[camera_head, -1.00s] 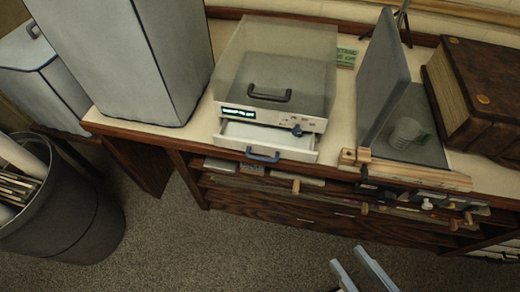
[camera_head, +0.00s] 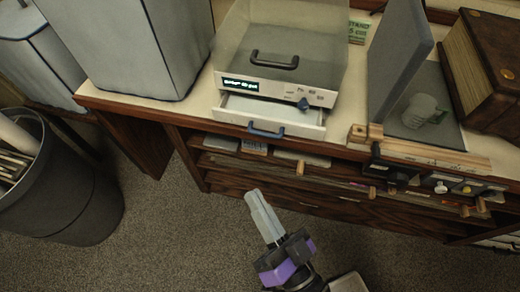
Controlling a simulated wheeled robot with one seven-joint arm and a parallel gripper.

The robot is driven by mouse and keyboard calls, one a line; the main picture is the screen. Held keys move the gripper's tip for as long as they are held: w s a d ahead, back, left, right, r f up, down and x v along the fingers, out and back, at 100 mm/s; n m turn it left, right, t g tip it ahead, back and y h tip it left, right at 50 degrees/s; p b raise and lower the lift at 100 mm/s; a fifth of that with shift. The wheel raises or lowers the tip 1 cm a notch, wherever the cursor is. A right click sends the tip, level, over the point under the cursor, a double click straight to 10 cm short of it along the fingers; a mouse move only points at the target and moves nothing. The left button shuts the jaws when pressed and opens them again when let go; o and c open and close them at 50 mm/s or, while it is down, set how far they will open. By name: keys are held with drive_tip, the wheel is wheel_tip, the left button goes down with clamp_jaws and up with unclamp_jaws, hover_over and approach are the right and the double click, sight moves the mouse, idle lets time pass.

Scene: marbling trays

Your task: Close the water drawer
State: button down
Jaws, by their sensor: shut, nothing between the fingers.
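The water drawer (camera_head: 238,115) is a white, shallow drawer with a blue handle (camera_head: 266,131) on its front. It sticks out from under a white machine (camera_head: 240,78) with a lit display and a dark handle on its lid, standing on the counter. The drawer's inside shows as a narrow strip, so it is partly open. My gripper (camera_head: 253,196) is below and in front of the drawer, over the carpet, its pale fingers together and empty. It is apart from the drawer and its handle.
A tall grey-blue box (camera_head: 130,50) stands left of the machine. To the right, a grey panel (camera_head: 397,65) stands upright near a cup (camera_head: 418,110) and a big brown book (camera_head: 485,70). Shelves with wooden knobs lie under the counter edge. A dark bin (camera_head: 75,190) stands at left.

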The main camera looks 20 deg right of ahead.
drive_tip(key=w+a+f+m+t+h+b, duration=0.2)
drive_tip(key=w+a+m+h, duration=0.1)
drive_tip(key=w+a+m, duration=0.3)
drive_tip(key=m+g+h+b, duration=0.2)
drive_tip(key=m+g+h, duration=0.5)
drive_tip(key=m+h, duration=0.6)
approach(266, 127)
drive_tip(key=w+d+r+m+y+p, duration=0.1)
drive_tip(key=w+d+r+p, duration=0.1)
drive_tip(key=shift+r+p, duration=0.2)
drive_tip(key=shift+p, duration=0.1)
drive_tip(key=x, duration=0.2)
drive_tip(key=f+b+x, duration=0.1)
drive_tip(key=x, duration=0.2)
drive_tip(key=b+x, duration=0.1)
drive_tip(key=x, duration=0.2)
drive_tip(key=shift+w+d+f, duration=0.1)
drive_tip(key=shift+w+f, duration=0.15)
drive_tip(key=shift+w, duration=0.05)
drive_tip(key=shift+w+d+r, duration=0.15)
drive_tip(key=shift+r, duration=0.05)
